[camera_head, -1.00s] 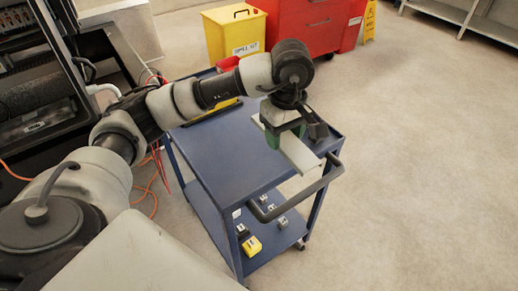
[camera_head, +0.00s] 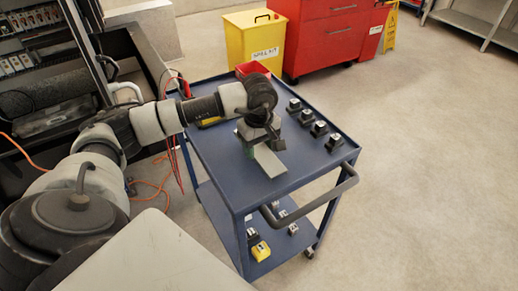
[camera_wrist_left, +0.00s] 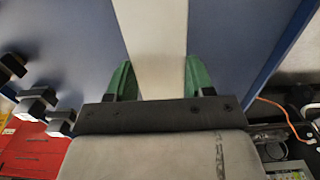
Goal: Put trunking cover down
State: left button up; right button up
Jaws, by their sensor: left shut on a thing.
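The trunking cover (camera_head: 268,160) is a pale, flat strip over the blue top of the cart (camera_head: 225,177). My left gripper (camera_head: 255,147) comes down on it from above and is shut on it. In the left wrist view the cover (camera_wrist_left: 158,40) runs between the green fingertips (camera_wrist_left: 157,80), which sit at its two long edges. The arm hides its far part in the head view. The cover lies flat on or just above the cart top; I cannot tell whether it touches. My right gripper is not in view.
Several small black-and-silver parts (camera_head: 320,129) stand along the cart's right side. A red bin (camera_head: 253,69) is at its far end. The cart's handle (camera_head: 312,203) juts out in front. The near left of the top is clear. A yellow spill kit box (camera_head: 255,40) stands behind.

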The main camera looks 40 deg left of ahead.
aim_at(259, 149)
pick_arm(q)
jog(key=shift+f, duration=0.9)
jog(key=o, duration=1.2)
jog(key=shift+c, duration=0.2)
jog(key=shift+r, duration=0.3)
notch_tip(259, 149, up, 12)
jog(key=shift+f, duration=0.2)
